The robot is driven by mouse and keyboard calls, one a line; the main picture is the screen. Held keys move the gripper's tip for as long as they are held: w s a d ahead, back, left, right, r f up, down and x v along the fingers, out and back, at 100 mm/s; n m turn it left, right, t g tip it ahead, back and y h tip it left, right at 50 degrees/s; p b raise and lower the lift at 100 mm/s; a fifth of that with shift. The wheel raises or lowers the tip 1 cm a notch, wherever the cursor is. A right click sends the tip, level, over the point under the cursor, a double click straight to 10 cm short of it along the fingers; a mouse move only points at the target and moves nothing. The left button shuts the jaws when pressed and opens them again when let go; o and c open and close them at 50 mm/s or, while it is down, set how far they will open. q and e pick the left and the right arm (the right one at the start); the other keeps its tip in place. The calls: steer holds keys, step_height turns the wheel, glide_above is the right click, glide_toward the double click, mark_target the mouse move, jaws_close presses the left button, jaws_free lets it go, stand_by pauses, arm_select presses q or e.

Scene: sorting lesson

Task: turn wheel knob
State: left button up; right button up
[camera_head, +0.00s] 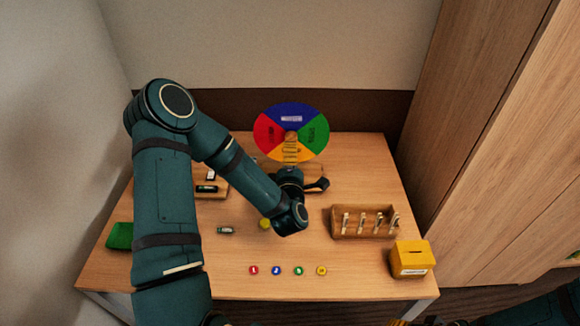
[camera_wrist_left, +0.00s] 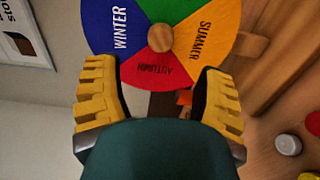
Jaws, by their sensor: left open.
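The colour wheel (camera_head: 267,133) stands upright at the back of the table, with blue at the top, green right, orange below and red left. Its round wooden knob (camera_head: 291,137) is at the centre. In the left wrist view, the wheel (camera_wrist_left: 117,25) shows season words and the knob (camera_wrist_left: 160,38) lies ahead of the fingers. My left gripper (camera_head: 290,158) is open in front of the wheel's lower part. Its yellow fingers (camera_wrist_left: 153,88) are spread apart with nothing between them, short of the knob. A yellow part at the bottom edge looks like my right gripper (camera_head: 398,322), mostly cut off.
A wooden rack with upright pegs (camera_head: 364,234) and a yellow slotted box (camera_head: 412,259) stand on the right. Several coloured tokens (camera_head: 298,271) line the front. A small cylinder (camera_head: 225,230) and a green object (camera_head: 119,236) lie left. The front middle is mostly clear.

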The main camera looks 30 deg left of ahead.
arm_select(q)
steer(key=v, duration=0.3)
steer(key=shift+s+d, duration=0.1)
steer(key=shift+s, duration=0.2)
stand_by(0.3)
